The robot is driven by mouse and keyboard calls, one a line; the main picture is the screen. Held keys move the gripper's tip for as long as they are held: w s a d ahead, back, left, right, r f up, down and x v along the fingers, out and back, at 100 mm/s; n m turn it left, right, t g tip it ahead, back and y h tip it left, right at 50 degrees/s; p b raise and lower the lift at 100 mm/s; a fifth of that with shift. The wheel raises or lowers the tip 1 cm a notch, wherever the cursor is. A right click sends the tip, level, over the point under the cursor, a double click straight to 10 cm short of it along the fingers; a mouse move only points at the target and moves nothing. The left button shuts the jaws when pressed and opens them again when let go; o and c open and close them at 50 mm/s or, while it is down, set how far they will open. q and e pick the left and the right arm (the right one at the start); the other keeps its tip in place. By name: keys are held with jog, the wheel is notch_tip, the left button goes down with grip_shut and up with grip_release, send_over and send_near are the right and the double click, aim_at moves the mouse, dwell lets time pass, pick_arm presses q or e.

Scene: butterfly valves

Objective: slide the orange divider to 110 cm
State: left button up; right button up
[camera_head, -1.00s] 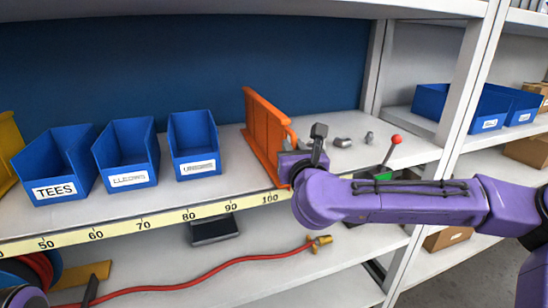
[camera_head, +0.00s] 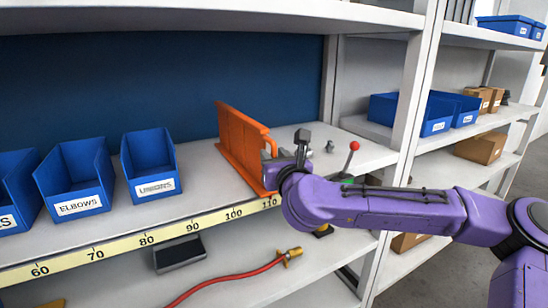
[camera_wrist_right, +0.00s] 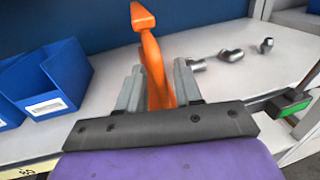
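The orange divider (camera_head: 240,142) stands upright on the shelf, its front end just above the 110 label on the yellow scale (camera_head: 160,237). My right gripper (camera_head: 285,160) is at the divider's front end. In the right wrist view, the two grey fingers of my right gripper (camera_wrist_right: 158,88) lie on either side of the orange divider (camera_wrist_right: 152,58) and appear closed on it. My gripper and forearm hide the scale to the right of 110, so the exact gap to the mark cannot be told. My left gripper is out of view.
Blue bins, including the elbows bin (camera_head: 76,180) and unions bin (camera_head: 150,168), stand left of the divider with free shelf between. Grey fittings (camera_wrist_right: 231,55) lie to its right. A red-knobbed lever (camera_head: 352,160) stands near the shelf's right end, close to my right arm.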

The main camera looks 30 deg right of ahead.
jog(key=s+a+b, duration=0.1)
jog(key=s+b, duration=0.2)
jog(key=s, duration=0.7)
jog(key=shift+a, duration=0.3)
